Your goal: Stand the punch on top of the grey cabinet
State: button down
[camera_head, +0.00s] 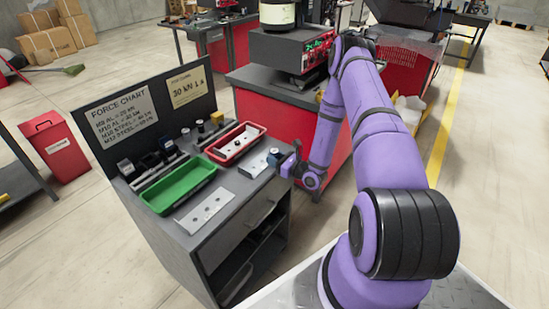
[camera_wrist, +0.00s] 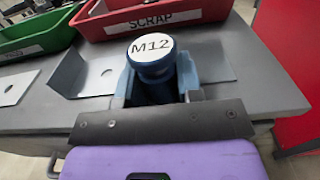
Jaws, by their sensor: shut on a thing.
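The punch (camera_wrist: 152,55) is a blue cylinder with a white M12 label on its top. My gripper (camera_wrist: 157,88) is shut on it, a finger on either side, and it looks roughly upright. In the head view my gripper (camera_head: 278,160) is at the right edge of the grey cabinet (camera_head: 238,207), which also fills the wrist view (camera_wrist: 50,117). The lower end of the punch is hidden by my gripper, so I cannot tell whether it touches the cabinet top.
A red SCRAP tray (camera_head: 227,156) and a green tray (camera_head: 163,205) stand on the cabinet. A metal plate with holes (camera_head: 204,207) lies at its front, and a bracket (camera_wrist: 97,77) is left of the punch. A chart board (camera_head: 120,115) rises behind. A red bench (camera_head: 255,110) stands beyond.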

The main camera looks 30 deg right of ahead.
jog(key=shift+f, duration=0.3)
jog(key=c, duration=0.8)
grip_release()
jog(key=shift+s+f, duration=0.1)
jog(key=shift+s, duration=0.05)
jog(key=shift+a, duration=0.1)
